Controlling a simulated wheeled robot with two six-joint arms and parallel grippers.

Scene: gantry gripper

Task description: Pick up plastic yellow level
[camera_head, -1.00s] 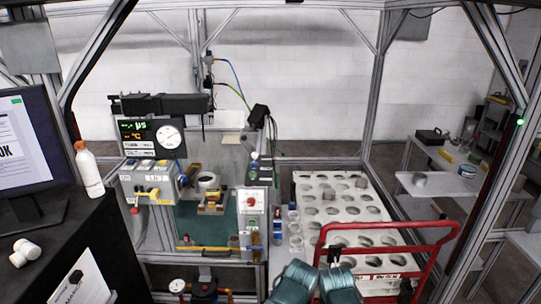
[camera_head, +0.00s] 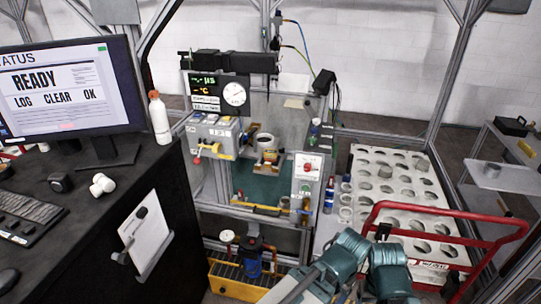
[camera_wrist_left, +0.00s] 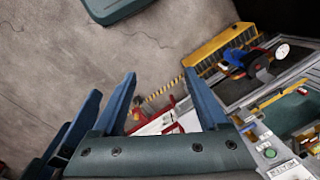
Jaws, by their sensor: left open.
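A thin yellow bar (camera_head: 255,208) lies along the front edge of the test machine's green work surface in the head view. It looks like the yellow level, but it is too small to be sure. A yellow strip (camera_wrist_left: 272,98) shows along the machine edge in the left wrist view, right of the fingers. My left gripper (camera_wrist_left: 160,78) is open, pointing down over the floor, with nothing between its fingers and apart from the machine. My arm links show at the bottom of the head view. My right gripper is not identifiable in either view.
The test machine (camera_head: 213,133) stands in a metal frame. A yellow grated tray (camera_head: 236,284) with a blue pump sits low below it. A dark desk (camera_head: 100,215) with a monitor (camera_head: 68,88) is at left. A red-handled cart (camera_head: 450,210) and white perforated rack (camera_head: 400,190) are at right.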

